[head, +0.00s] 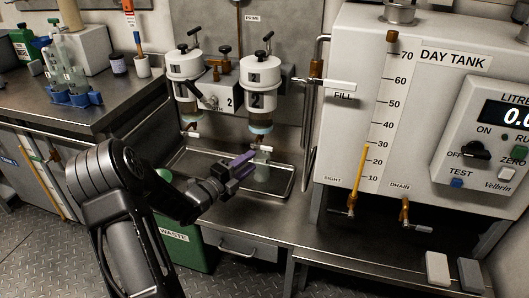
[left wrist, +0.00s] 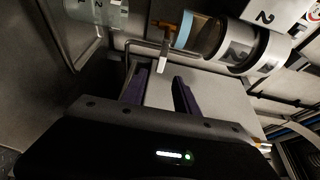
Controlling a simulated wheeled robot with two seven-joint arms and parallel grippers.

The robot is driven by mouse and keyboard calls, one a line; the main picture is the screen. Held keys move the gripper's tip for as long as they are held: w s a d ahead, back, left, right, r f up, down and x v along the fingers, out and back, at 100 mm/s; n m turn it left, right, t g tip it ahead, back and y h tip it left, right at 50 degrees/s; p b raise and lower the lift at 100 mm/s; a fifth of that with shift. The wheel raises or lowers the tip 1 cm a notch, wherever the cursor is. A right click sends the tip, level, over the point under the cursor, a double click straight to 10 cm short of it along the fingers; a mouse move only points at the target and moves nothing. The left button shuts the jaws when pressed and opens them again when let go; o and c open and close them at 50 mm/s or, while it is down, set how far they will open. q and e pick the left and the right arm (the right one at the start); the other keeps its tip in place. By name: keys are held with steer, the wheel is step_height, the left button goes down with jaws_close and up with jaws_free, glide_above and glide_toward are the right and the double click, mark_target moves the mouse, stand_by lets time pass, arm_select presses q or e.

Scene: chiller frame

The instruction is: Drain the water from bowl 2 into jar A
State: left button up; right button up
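Bowl 2 (head: 260,127) is the small bluish and amber bowl under the white filter housing marked 2 (head: 266,78). A drain tap with a white lever (head: 262,148) hangs below it. My left gripper (head: 244,165), with purple fingers, is in front of the jar and just below the lever. In the left wrist view the fingers are apart and empty, with the white lever (left wrist: 163,57) just beyond their tips. My right gripper is out of view.
The jar stands in a shallow metal tray (head: 180,155) on the bench. Filter 1 (head: 184,66) hangs to the left. The day tank (head: 350,120) and its pipe (head: 312,120) stand close on the right. A green waste bin (head: 183,238) is below.

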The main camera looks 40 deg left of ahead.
mark_target(267, 149)
arm_select(q)
steer(key=shift+w+d+b, duration=0.15)
steer(key=shift+w, duration=1.8)
steer(key=shift+w+d+b, duration=0.15)
steer(key=shift+w, duration=1.8)
steer(key=shift+c, duration=0.3)
jaws_close()
